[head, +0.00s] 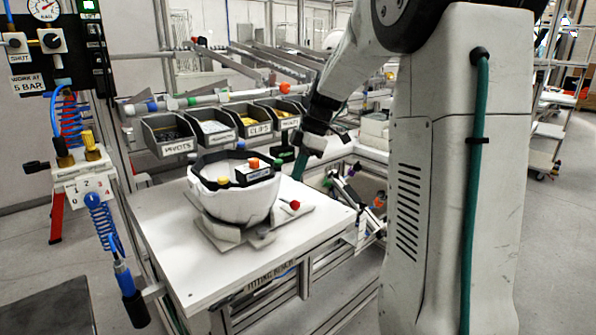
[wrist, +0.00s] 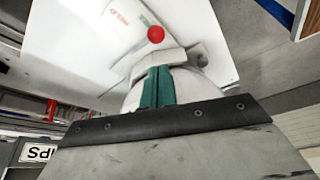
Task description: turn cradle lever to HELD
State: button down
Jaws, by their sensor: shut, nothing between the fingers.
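The white helmet shell (head: 240,200) sits in its cradle (head: 221,233) on the white bench top. The cradle lever ends in a red knob (head: 294,204) at the right side of the cradle. My gripper (head: 299,168) has teal fingers, also in the wrist view (wrist: 158,88). They are closed together and empty, behind and above the knob in the head view. No contact with the lever is visible.
Grey bins (head: 212,128) with labels stand behind the bench. A valve panel (head: 84,180) with hoses and a hanging blue-tipped tool (head: 128,290) is at the left. The white bench top (head: 172,258) is bare at its front left.

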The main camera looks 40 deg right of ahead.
jog(key=x, duration=0.7)
jog(key=shift+a, duration=0.1)
